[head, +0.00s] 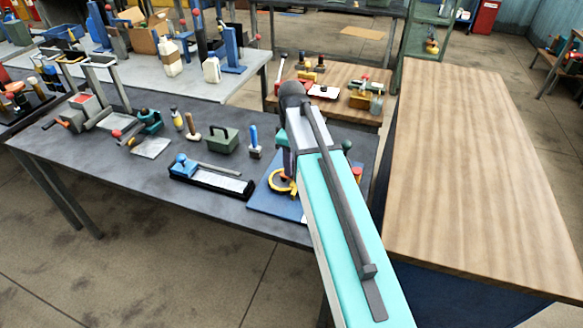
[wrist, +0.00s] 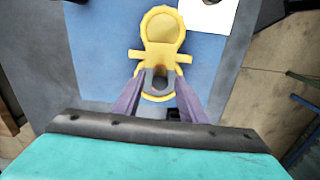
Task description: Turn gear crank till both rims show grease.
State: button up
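A yellow piece (wrist: 162,30) lies on a blue mat (wrist: 95,35) in the wrist view. It has a rounded upper end, short side arms and a ring at its lower end. A dark grey notched part shows at the ring. In the head view the yellow piece (head: 280,187) is partly hidden behind my arm. My gripper (wrist: 160,80) has its two purple-grey fingers apart, one on each side of the yellow piece's lower part. Contact cannot be told. I cannot tell which part is the gear crank, and no rims or grease can be made out.
The grey bench (head: 110,185) holds a black tray with a blue-knobbed tool (head: 210,178), a green box (head: 222,138), and a grey device with an orange handle (head: 85,112). A wooden-topped bench (head: 470,170) stands close to the right of my arm. The front left floor is clear.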

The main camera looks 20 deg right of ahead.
notch_tip(320, 180, up, 11)
jog(key=b, duration=0.2)
jog(key=shift+r+b, duration=0.15)
jog(key=shift+b, duration=0.15)
dwell(0.8)
